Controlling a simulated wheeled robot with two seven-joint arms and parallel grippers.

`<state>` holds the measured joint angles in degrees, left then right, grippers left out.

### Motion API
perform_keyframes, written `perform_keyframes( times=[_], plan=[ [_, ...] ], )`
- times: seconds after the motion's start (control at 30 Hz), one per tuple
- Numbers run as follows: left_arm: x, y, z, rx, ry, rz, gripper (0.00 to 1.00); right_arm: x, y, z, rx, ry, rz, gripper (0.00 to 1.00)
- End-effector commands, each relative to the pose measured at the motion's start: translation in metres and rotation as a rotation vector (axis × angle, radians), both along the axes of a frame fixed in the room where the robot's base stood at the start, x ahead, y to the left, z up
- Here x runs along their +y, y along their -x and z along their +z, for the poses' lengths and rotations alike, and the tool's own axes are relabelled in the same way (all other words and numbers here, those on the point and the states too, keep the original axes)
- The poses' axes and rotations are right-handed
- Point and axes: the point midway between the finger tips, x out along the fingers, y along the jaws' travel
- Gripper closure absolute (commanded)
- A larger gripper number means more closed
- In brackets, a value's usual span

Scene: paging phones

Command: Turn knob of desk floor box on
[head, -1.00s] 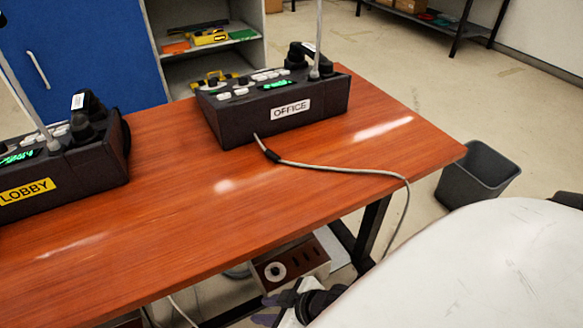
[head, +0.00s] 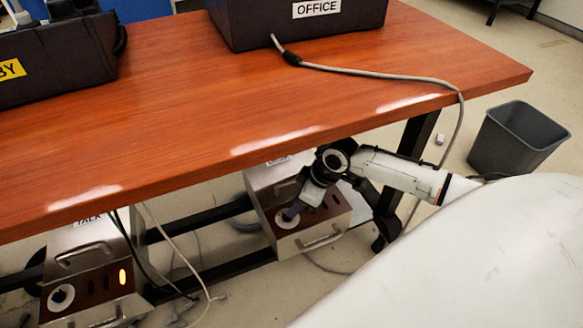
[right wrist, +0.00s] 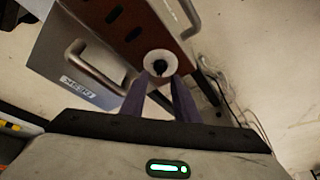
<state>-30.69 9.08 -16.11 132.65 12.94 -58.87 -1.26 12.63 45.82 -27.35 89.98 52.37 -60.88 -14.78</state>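The desk floor box (head: 335,222) stands under the table, a grey metal box with a brown panel, dark slots and handles. Its label, upside down in the right wrist view, reads DESK (right wrist: 77,87). The round knob (head: 287,218) has a white ring and black centre; it also shows in the right wrist view (right wrist: 159,66). My right gripper (head: 293,210) is at the panel. In the right wrist view its purple fingers (right wrist: 161,80) are apart, with tips at the ring's near edge, one on each side of the knob's centre. My left gripper is out of view.
Another floor box labelled TALK (head: 90,275) stands at left with one slot lit orange. The table (head: 200,110) overhangs both boxes. Cables (head: 185,245) hang and lie around them. A grey bin (head: 518,138) stands at right.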

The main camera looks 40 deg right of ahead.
Motion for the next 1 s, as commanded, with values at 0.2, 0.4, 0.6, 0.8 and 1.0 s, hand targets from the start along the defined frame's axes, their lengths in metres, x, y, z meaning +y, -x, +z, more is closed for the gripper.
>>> perform_keyframes(
  times=[0.2, 0.4, 0.6, 0.8, 1.0],
  plan=[
    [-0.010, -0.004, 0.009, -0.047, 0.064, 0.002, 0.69, 0.007, -0.011, -0.032, -0.001, -0.001, -0.001, 0.72],
    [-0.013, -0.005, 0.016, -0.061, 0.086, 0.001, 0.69, 0.009, -0.014, -0.039, -0.001, 0.000, 0.000, 0.72],
    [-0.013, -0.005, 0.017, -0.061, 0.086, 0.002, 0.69, 0.009, -0.014, -0.039, -0.001, 0.000, 0.000, 0.72],
    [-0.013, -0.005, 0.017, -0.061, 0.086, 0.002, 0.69, 0.008, -0.014, -0.038, -0.001, 0.000, 0.000, 1.00],
    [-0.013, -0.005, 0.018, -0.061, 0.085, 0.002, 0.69, 0.009, -0.013, -0.038, -0.001, 0.000, -0.004, 1.00]
  ],
)
